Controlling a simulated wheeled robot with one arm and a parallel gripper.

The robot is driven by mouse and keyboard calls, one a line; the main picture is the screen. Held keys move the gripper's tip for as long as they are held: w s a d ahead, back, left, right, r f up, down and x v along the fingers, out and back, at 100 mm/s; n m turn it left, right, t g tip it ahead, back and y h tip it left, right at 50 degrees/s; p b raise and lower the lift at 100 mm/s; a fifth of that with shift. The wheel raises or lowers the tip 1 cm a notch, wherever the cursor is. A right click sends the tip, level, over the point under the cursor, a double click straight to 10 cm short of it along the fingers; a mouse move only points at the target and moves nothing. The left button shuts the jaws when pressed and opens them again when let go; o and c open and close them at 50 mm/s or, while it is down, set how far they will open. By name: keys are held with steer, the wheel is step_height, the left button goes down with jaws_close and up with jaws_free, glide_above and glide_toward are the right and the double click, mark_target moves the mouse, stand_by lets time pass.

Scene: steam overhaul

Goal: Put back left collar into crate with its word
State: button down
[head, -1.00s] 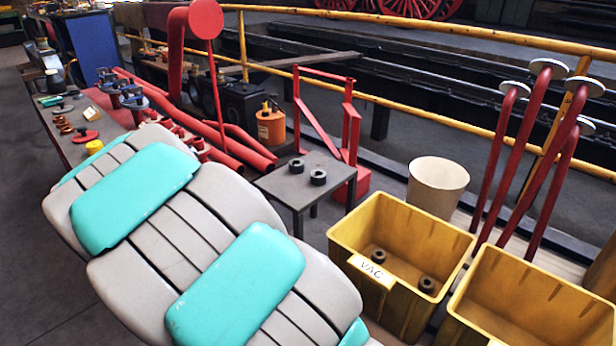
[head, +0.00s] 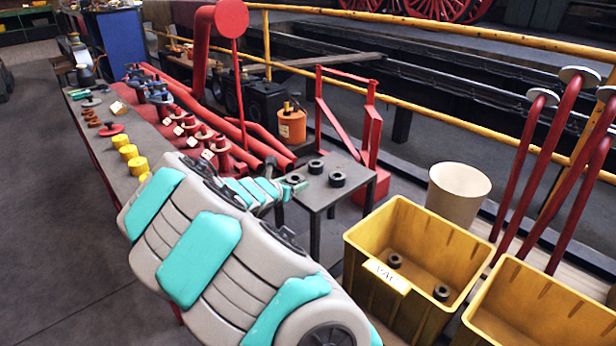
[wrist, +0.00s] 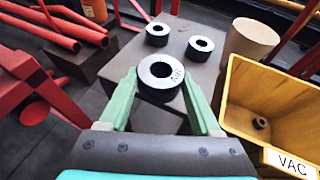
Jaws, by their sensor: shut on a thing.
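My gripper (wrist: 160,82) is shut on a dark ring-shaped collar (wrist: 163,91), its green fingers on either side. The collar's top bears small letters too unclear to read for certain. It is over the near part of the small grey table (head: 323,196); I cannot tell whether it is lifted. Two more collars stand on the table, one (head: 315,166) at the back and one (head: 337,180) to the right. The yellow crate with a VAC label (head: 386,276) is right of the table and holds two collars (head: 394,260). A second yellow crate (head: 540,310) shows no readable label.
A beige bin (head: 459,192) stands behind the VAC crate. A red frame (head: 372,130) rises behind the table, and red pipes (head: 240,135) lie to the left. A long bench (head: 105,125) with yellow and red parts is at far left. Red levers (head: 525,160) stand at right.

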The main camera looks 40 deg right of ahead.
steer(key=w+d, duration=0.2)
steer(key=d, duration=0.1)
steer(key=w+d+p, duration=0.1)
steer(key=w+d, duration=0.1)
steer(key=d, duration=0.1)
steer(key=w+d, duration=0.1)
steer(key=d, duration=0.1)
steer(key=shift+w+d+f, duration=0.4)
steer(key=shift+f, duration=1.75)
steer(key=shift+f, duration=0.2)
steer(key=shift+c, duration=0.5)
jaws_free()
steer(key=shift+r, duration=0.2)
steer(key=v, duration=1.1)
steer(key=shift+s+a+r, duration=0.25)
steer(key=shift+s+a, duration=0.05)
steer(key=shift+a, duration=0.05)
